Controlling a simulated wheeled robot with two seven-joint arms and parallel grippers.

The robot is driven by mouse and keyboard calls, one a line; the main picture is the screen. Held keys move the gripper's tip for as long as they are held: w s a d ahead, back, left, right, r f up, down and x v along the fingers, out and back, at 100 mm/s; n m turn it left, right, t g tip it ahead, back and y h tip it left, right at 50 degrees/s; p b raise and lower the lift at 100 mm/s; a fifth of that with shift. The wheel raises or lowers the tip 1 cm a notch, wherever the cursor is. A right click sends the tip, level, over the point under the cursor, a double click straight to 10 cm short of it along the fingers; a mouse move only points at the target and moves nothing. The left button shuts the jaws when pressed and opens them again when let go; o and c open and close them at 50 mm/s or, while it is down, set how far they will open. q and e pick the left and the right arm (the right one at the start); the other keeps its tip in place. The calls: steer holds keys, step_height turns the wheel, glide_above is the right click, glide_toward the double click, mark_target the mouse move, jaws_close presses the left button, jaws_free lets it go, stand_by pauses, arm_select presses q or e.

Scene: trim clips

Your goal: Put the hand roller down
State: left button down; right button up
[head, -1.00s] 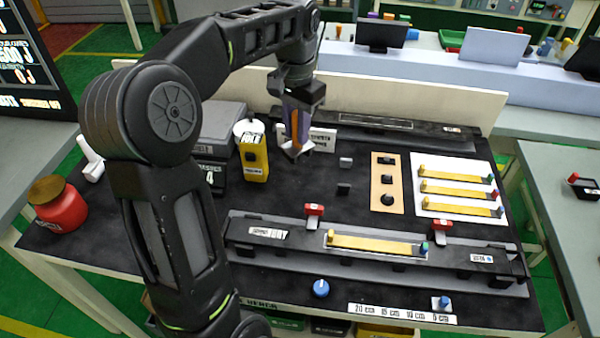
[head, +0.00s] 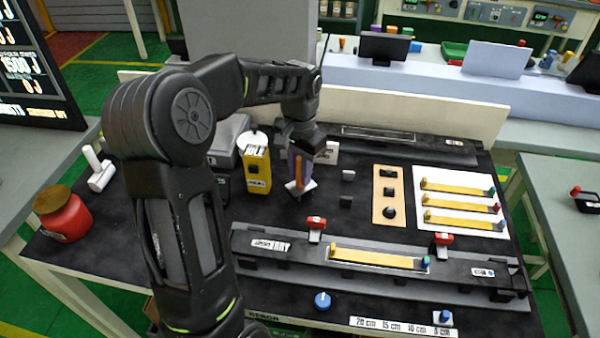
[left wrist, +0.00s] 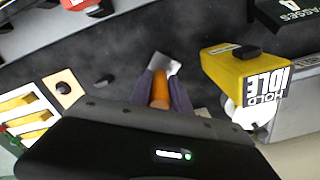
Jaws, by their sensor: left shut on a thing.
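My left gripper (head: 298,176) is shut on the hand roller (head: 297,168), a tool with an orange handle and a pale grey-white head. The head points down, close above or on the black bench mat (head: 300,215); I cannot tell if it touches. In the left wrist view the orange handle (left wrist: 160,90) lies between the purple fingers, with the pale head (left wrist: 164,65) beyond them. The tool is right of a yellow box (head: 256,170) marked IDLE, apart from it. My right gripper is not in view.
A tan button panel (head: 388,196) and a white board (head: 461,200) with yellow strips lie further right. A long grey rail (head: 380,262) with red clamps crosses the front. A red jar (head: 62,214) stands at left.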

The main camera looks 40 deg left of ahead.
arm_select(q)
steer(key=shift+f, duration=0.5)
steer(key=shift+f, duration=0.1)
steer(key=shift+f, duration=0.15)
steer(key=shift+s+f+b, duration=0.2)
steer(key=shift+f+b, duration=0.25)
steer(key=c, duration=1.6)
jaws_free()
steer(key=o, duration=0.4)
steer(key=shift+w, duration=0.15)
steer(key=shift+c, duration=0.2)
steer(key=shift+r, duration=0.1)
